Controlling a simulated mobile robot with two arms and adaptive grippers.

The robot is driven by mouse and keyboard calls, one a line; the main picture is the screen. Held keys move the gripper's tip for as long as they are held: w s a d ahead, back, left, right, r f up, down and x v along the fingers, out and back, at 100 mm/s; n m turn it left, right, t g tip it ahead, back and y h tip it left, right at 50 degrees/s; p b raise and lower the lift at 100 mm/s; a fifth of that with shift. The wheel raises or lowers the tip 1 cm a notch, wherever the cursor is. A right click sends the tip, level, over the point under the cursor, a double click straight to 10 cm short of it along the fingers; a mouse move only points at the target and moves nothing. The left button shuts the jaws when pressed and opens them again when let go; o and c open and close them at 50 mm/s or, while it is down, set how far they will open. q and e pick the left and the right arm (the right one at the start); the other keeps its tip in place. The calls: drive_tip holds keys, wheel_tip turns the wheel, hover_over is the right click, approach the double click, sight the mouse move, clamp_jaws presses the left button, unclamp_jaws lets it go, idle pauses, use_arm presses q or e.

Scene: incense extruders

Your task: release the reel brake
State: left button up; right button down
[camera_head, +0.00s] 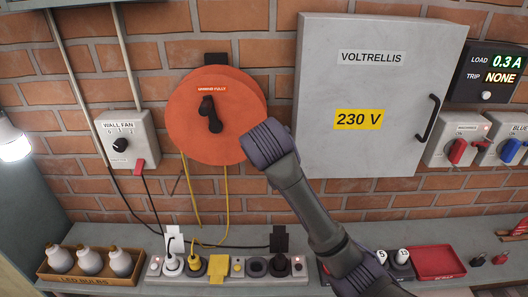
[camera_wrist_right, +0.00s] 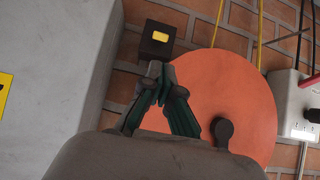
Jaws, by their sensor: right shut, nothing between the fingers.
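The orange cable reel (camera_head: 190,135) hangs on the brick wall with a black crank (camera_head: 210,115) on its face and a label that seems to read "unwind fully". It also shows in the right wrist view (camera_wrist_right: 240,95). There, a small dark box with a yellow face (camera_wrist_right: 158,38), perhaps the brake, sits on the wall beside the reel; my right arm hides it in the head view. My right gripper (camera_wrist_right: 160,72) is shut and empty, its tips in front of the box's lower edge; I cannot tell whether they touch. My left gripper is out of view.
A grey cabinet (camera_head: 360,140) stands close to the right of the reel. A wall fan switch box (camera_head: 125,140) is on the left. Yellow cables (camera_head: 226,195) hang from the reel to a power strip (camera_head: 225,268). A tray of bulbs (camera_head: 90,275) stands on the shelf.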

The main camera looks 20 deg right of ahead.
use_arm(q)
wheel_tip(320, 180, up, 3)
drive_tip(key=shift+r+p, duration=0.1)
drive_tip(key=shift+p, duration=1.15)
use_arm(e)
drive_tip(key=x, duration=0.7)
drive_tip(key=shift+w+d+f, duration=0.1)
drive_tip(key=shift+w+f, duration=0.15)
drive_tip(key=shift+w, duration=0.05)
